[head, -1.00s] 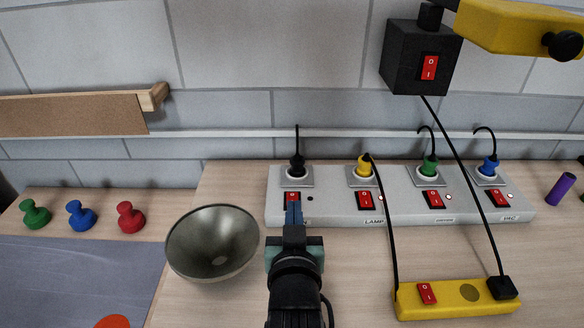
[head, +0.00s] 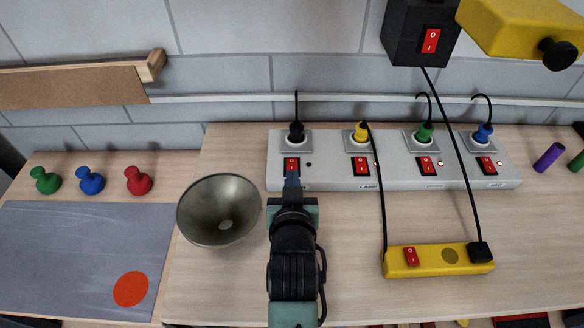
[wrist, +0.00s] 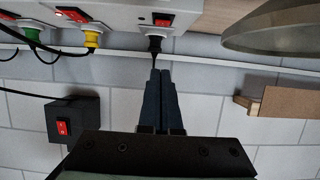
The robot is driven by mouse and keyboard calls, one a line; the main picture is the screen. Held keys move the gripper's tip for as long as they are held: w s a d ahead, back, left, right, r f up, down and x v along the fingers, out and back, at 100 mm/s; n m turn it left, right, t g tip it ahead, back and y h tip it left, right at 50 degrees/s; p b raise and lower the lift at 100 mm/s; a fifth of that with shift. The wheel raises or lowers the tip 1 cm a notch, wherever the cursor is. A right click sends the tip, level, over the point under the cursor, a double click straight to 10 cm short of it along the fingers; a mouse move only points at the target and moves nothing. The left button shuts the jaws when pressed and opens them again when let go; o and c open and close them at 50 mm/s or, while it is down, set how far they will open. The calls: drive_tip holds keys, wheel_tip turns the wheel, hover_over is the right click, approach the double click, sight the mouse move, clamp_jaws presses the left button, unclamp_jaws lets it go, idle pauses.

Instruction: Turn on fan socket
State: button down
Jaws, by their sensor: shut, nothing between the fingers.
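A long grey power strip (head: 330,181) lies on the table against the wall, with several sockets, each with a red rocker switch. The leftmost socket holds a black plug (head: 296,131); its red switch (head: 292,163) has a dark indicator dot beside it. Its label is hidden behind my arm, so I cannot read which socket is the fan's. My gripper (head: 292,180) is shut and empty, its fingertips at the lower edge of that leftmost switch; I cannot tell whether they touch. In the wrist view the shut fingertips (wrist: 158,72) show below the black plug (wrist: 154,44) and red switch (wrist: 162,19).
Yellow, green and blue plugs fill the other sockets; one label reads LAMP. A metal bowl (head: 219,210) stands left of my arm. A yellow switch bar (head: 435,267) lies to the right, with black cables rising past the strip. A black switch box (head: 420,35) hangs above.

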hover_over(292, 164)
drive_tip(key=s, duration=0.4)
wheel_tip(292, 164, down, 3)
drive_tip(key=shift+w+f+p, duration=0.15)
drive_tip(key=shift+p, duration=0.15)
wheel_tip(292, 164, down, 3)
drive_tip(key=shift+r, duration=0.2)
drive_tip(key=shift+s+f, duration=0.25)
drive_tip(key=shift+f, duration=0.5)
drive_tip(key=shift+s+f+b, duration=0.1)
drive_tip(key=shift+f+b, duration=0.3)
drive_tip(key=shift+f, duration=0.25)
drive_tip(key=shift+r, duration=0.15)
drive_tip(key=shift+r+p, duration=0.75)
drive_tip(key=shift+r, duration=0.05)
